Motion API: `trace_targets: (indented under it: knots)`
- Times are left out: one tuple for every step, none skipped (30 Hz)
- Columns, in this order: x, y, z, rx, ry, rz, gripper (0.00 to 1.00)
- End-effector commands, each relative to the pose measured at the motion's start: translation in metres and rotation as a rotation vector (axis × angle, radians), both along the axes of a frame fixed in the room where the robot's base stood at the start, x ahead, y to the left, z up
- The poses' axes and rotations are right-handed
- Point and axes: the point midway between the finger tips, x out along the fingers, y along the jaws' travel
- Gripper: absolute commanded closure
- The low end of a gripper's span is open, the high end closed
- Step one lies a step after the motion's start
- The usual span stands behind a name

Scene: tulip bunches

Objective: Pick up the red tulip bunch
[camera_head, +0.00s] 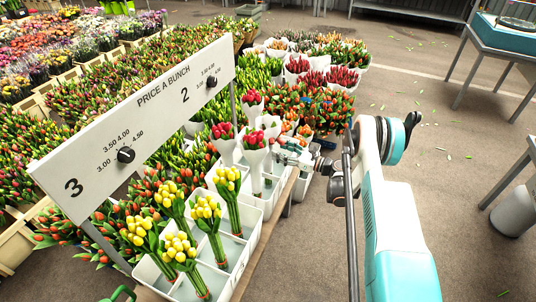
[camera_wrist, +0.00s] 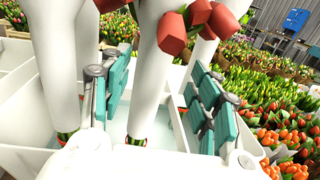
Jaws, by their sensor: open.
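Several red tulip bunches in white paper sleeves stand upright in a white crate; the nearest to my gripper is the red tulip bunch (camera_head: 255,139) just left of it in the head view. My gripper (camera_head: 283,153) is open at the crate's right side. In the wrist view my gripper (camera_wrist: 160,98) has teal finger pads on either side of a white-sleeved bunch (camera_wrist: 151,85) with red blooms above and stem ends at the crate floor. Clear space shows beside the sleeve, and I cannot tell whether either pad touches it.
Yellow tulip bunches (camera_head: 205,207) stand in the front compartments of the white crate (camera_head: 238,253). A white price sign (camera_head: 140,115) hangs over the left side. Other sleeved bunches stand close by (camera_wrist: 60,65). The floor at right is open, with a teal-topped table (camera_head: 503,32) beyond.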

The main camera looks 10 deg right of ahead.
Motion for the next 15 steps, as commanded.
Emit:
trace_targets:
  knots:
    - [0.003,0.005,0.0,0.0,0.0,0.002,0.44]
    - [0.005,0.006,0.0,0.0,0.0,0.001,0.44]
    - [0.006,0.007,0.0,0.0,0.0,0.0,0.44]
    - [0.007,0.008,0.0,0.0,0.0,-0.001,0.44]
    - [0.008,0.009,0.0,0.0,0.0,-0.001,0.44]
    - [0.009,0.01,0.0,0.0,0.0,-0.001,0.44]
    - [0.009,0.011,0.0,0.0,0.0,-0.001,0.44]
    - [0.01,0.013,0.0,-0.001,-0.001,0.0,0.44]
    - [0.012,0.017,0.0,-0.001,-0.001,0.001,0.44]
    - [0.013,0.02,0.0,-0.001,-0.001,0.002,0.44]
    - [0.015,0.023,0.0,-0.001,-0.001,0.003,0.44]
    - [0.018,0.028,-0.001,-0.001,-0.001,0.002,0.44]
    - [0.02,0.032,-0.002,-0.001,-0.001,0.001,0.44]
    - [0.022,0.036,-0.002,-0.001,-0.001,0.002,0.44]
    - [0.026,0.041,-0.002,-0.001,-0.001,0.003,0.44]
